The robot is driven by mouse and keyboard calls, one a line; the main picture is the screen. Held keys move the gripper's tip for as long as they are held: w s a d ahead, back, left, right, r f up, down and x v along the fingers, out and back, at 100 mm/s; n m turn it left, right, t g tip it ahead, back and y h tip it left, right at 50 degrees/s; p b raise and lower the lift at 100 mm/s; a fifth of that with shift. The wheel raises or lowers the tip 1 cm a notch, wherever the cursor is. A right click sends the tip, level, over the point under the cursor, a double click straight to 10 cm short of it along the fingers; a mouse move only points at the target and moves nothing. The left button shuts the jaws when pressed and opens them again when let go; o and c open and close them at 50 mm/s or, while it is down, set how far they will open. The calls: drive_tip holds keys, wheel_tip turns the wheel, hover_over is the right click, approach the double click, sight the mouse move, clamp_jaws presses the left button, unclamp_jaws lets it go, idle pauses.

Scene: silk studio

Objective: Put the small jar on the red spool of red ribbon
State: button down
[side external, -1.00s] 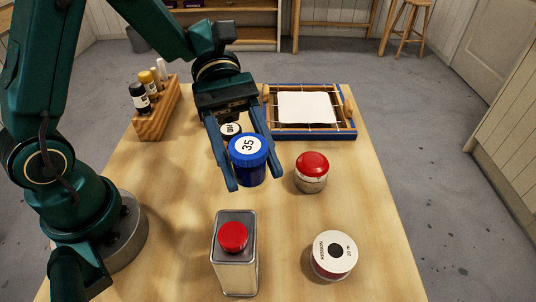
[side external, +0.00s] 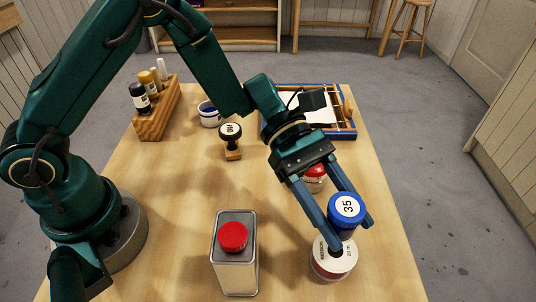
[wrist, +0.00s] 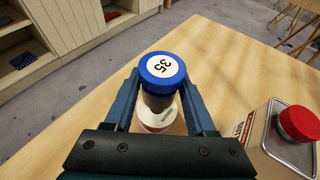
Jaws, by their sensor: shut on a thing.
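The small jar (side external: 346,212) has a blue lid with a white label reading 35. My gripper (side external: 352,240) is shut on the jar, with one finger on each side. The red spool of ribbon (side external: 333,262), with a white top face, stands upright on the table. In the side view the jar overlaps the far right part of the spool's top; I cannot tell whether they touch. In the wrist view the jar (wrist: 160,85) sits between the fingers and the spool (wrist: 157,118) shows beneath and nearer, partly hidden.
A metal can with a red cap (side external: 235,255) stands left of the spool. A red-lidded jar (side external: 315,178) is partly hidden behind my gripper. A stamp (side external: 231,140), a white-and-blue pot (side external: 209,114), a wooden bottle rack (side external: 157,110) and a blue-edged frame (side external: 345,128) stand farther back.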

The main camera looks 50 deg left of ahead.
drive_tip(key=shift+s+d+f, duration=0.2)
drive_tip(key=shift+d+f, duration=0.25)
drive_tip(key=shift+d, duration=0.1)
drive_tip(key=shift+f, duration=1.9)
drive_tip(key=shift+c, duration=1.1)
unclamp_jaws()
drive_tip(key=shift+f, duration=0.1)
drive_tip(key=v, duration=1.1)
drive_tip(key=s+a+r+m+t+y, duration=0.4)
drive_tip(key=s+a+m+y, duration=0.1)
drive_tip(key=a+m+y, duration=0.1)
drive_tip(key=s+a+r+m+t+y, duration=0.4)
drive_tip(key=s+a+m+y, duration=0.2)
drive_tip(key=a+m, duration=0.3)
drive_tip(key=shift+m+y, duration=0.4)
drive_tip(key=shift+y, duration=0.2)
